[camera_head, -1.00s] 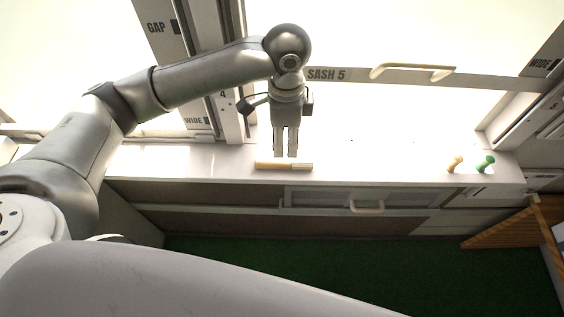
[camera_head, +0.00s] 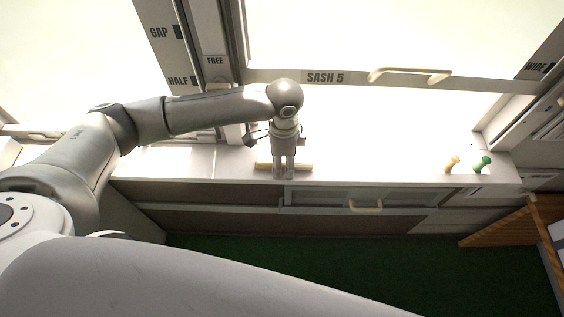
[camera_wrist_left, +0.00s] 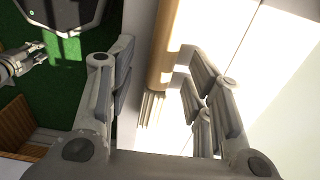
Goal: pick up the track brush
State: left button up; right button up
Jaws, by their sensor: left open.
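The track brush (camera_head: 263,166) lies flat along the front of the bright white sill, its wooden handle running left to right. My left gripper (camera_head: 283,174) points down over its middle and hides that part. In the left wrist view the wooden handle (camera_wrist_left: 165,45) and the pale bristles (camera_wrist_left: 151,107) show between the two fingers of my left gripper (camera_wrist_left: 160,62). The fingers are open, with a gap to the brush on each side; contact is not visible. What looks like my right gripper (camera_wrist_left: 38,50) shows small at the left of the wrist view, its jaws unclear.
A tan peg (camera_head: 452,164) and a green peg (camera_head: 482,163) stand on the sill at the right. A window sash with a cream handle (camera_head: 410,75) rises behind. Below the sill are drawers with a cream handle (camera_head: 365,206). The sill between brush and pegs is clear.

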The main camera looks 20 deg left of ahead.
pick_arm(q)
jog(key=shift+c, duration=0.3)
grip_shut()
jog(key=shift+r, duration=0.15)
